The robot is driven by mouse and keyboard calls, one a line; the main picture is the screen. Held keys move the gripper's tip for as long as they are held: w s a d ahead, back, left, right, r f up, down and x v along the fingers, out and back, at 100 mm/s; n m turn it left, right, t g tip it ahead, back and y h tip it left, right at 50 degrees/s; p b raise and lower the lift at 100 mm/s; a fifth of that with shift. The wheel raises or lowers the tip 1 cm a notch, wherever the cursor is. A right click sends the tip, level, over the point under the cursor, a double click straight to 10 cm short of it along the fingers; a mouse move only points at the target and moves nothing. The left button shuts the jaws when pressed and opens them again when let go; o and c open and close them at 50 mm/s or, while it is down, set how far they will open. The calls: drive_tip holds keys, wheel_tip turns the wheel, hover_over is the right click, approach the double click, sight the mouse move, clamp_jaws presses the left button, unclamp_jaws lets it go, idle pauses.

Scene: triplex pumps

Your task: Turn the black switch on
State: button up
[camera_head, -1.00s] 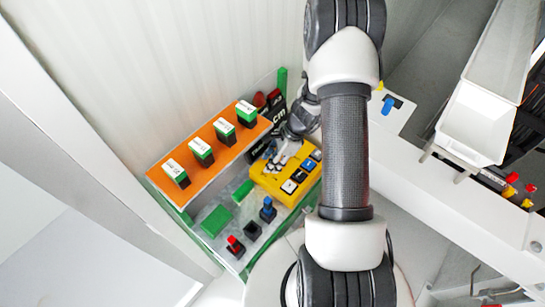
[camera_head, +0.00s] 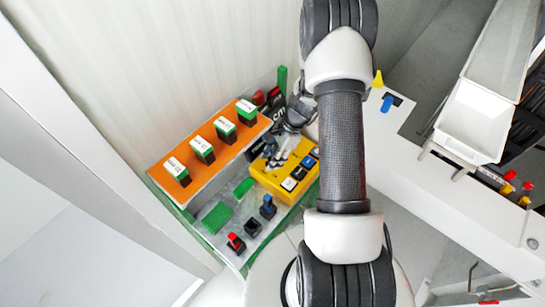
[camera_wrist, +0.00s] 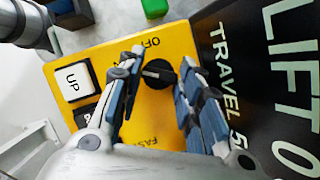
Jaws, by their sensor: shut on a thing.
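The black switch (camera_wrist: 158,74) is a round knob with a pale pointer line on a yellow control box, near the printed word "OFF". The yellow box (camera_head: 265,183) also shows in the head view, where my gripper hides the switch. My gripper (camera_wrist: 161,62) has one finger on each side of the knob and is shut on it. In the head view my gripper (camera_head: 277,157) is over the far part of the yellow box. The pointer aims to the left in the wrist view.
A white "UP" button (camera_wrist: 73,84) is left of the fingers. A black lettered panel (camera_wrist: 262,70) stands close on the right. An orange shelf (camera_head: 195,180) with several green-and-white boxes lies left of the yellow box. A blue switch (camera_head: 268,206) and red switch (camera_head: 235,241) stand nearer.

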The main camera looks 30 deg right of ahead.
drive_tip(key=o, duration=1.1)
drive_tip(key=shift+c, duration=0.2)
drive_tip(key=v, duration=0.8)
drive_tip(key=shift+a, duration=0.1)
